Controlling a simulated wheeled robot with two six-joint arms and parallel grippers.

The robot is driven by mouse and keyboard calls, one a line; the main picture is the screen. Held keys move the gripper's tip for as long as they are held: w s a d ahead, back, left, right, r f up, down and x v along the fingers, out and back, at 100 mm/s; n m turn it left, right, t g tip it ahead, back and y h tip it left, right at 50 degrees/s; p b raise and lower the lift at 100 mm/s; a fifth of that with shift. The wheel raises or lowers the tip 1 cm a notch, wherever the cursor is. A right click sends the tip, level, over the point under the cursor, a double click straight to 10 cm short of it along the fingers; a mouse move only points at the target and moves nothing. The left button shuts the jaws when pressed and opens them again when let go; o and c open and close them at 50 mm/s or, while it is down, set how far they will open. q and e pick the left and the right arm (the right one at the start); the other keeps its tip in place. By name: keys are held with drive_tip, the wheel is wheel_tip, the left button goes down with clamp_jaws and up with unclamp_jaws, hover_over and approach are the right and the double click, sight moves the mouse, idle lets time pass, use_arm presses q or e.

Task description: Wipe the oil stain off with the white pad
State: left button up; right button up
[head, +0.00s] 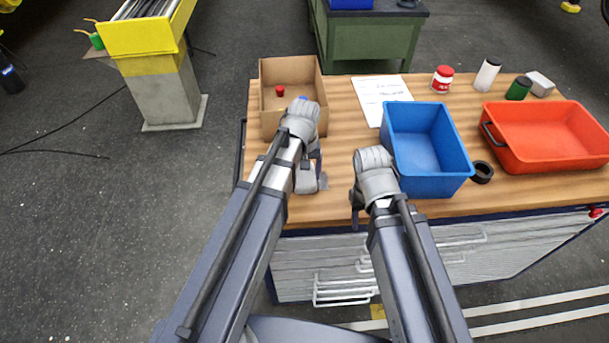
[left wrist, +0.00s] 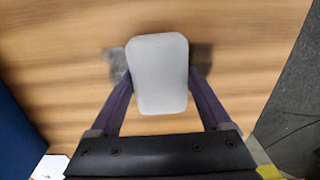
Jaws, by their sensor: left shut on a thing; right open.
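The white pad (left wrist: 158,74) is held between the two fingers of my left gripper (left wrist: 160,85). It is low over the wooden table or on it; I cannot tell whether it touches. The dark grey oil stain (left wrist: 119,66) shows at both sides of the pad, whose body hides its middle. In the head view the left gripper (head: 309,181) is in front of the cardboard box, with a bit of the stain (head: 323,182) at its right. My right gripper (head: 356,200) is open above the table's front part, left of the blue bin.
The cardboard box (head: 265,110) holds a red-capped item (head: 280,90). The blue bin (head: 430,187) and red bin (head: 550,158) stand to the right, with a black ring (head: 482,172) between them.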

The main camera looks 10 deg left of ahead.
sight(317, 185)
use_arm(q)
drive_tip(key=shift+w+a, duration=0.3)
drive_tip(key=shift+w, duration=0.65)
drive_tip(key=shift+w+a, duration=0.25)
drive_tip(key=shift+w, duration=0.65)
drive_tip(key=shift+d, duration=0.1)
drive_tip(key=shift+w+d, duration=0.15)
drive_tip(key=shift+d, duration=0.6)
drive_tip(key=shift+w+d, duration=0.15)
drive_tip(key=shift+d, duration=0.6)
drive_tip(key=shift+s+d, duration=0.3)
drive_tip(key=shift+s, duration=0.6)
drive_tip(key=shift+s+d, duration=0.25)
drive_tip(key=shift+s, duration=0.65)
drive_tip(key=shift+s+d+f, duration=0.1)
drive_tip(key=shift+s+d, duration=0.15)
drive_tip(key=shift+s, duration=0.7)
drive_tip(key=shift+s+d+f, duration=0.1)
drive_tip(key=shift+s+d, duration=0.15)
drive_tip(key=shift+s, duration=0.7)
